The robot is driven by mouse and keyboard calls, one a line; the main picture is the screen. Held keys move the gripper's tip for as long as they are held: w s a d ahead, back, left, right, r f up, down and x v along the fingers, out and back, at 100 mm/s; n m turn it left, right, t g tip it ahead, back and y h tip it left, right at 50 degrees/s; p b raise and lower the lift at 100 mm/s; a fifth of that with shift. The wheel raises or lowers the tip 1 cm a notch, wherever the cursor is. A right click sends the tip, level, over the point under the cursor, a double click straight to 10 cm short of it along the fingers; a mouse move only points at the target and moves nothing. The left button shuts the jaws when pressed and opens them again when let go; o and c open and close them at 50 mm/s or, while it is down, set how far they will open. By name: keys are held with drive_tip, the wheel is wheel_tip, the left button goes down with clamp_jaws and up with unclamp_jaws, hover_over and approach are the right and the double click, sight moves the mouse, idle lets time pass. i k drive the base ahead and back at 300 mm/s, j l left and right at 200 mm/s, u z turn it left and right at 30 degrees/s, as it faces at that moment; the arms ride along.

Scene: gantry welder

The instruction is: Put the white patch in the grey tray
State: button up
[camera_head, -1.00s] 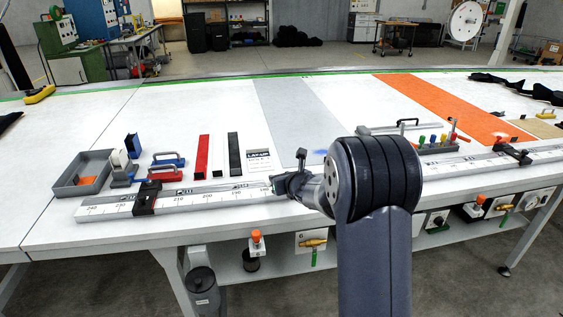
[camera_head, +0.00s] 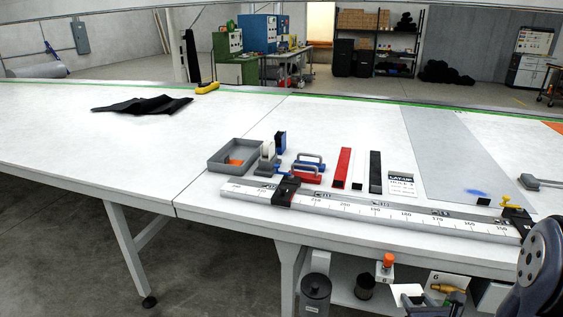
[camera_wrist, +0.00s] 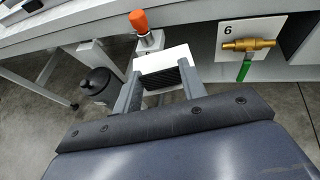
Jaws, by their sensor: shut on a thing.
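The grey tray (camera_head: 214,163) is an open box on the white table, left of the row of tools, with an orange patch (camera_head: 235,161) inside it. In the wrist view my gripper (camera_wrist: 160,75) is shut on the white patch (camera_wrist: 163,58), with a dark ribbed face showing below the white top. The white patch (camera_head: 405,290) also shows in the head view, low in front of the table's front edge, well to the right of the tray.
A long white ruler rail (camera_head: 370,211) with black clamps lies along the front edge. A tape roller (camera_head: 267,155), red-and-blue handled tools (camera_head: 307,168) and coloured bars stand right of the tray. A black cloth (camera_head: 142,104) lies farther left. An orange-capped post (camera_wrist: 140,25) stands near my gripper.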

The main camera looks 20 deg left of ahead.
sight(245, 150)
drive_tip(key=j+z, duration=0.1)
drive_tip(key=j, duration=0.4)
drive_tip(key=j+z, duration=0.15)
drive_tip(key=j, duration=0.4)
drive_tip(key=k+j+z, duration=0.1)
drive_tip(key=j, duration=0.4)
drive_tip(key=j+z, duration=0.15)
drive_tip(key=j, duration=0.35)
drive_tip(key=k+j+z, duration=0.1)
drive_tip(key=j, duration=0.4)
drive_tip(key=k+j+z, duration=0.15)
drive_tip(key=j, duration=0.35)
drive_tip(key=k+j+z, duration=0.1)
drive_tip(key=j, duration=0.35)
drive_tip(key=k+j+z, duration=0.1)
drive_tip(key=j, duration=0.4)
drive_tip(key=k, duration=0.1)
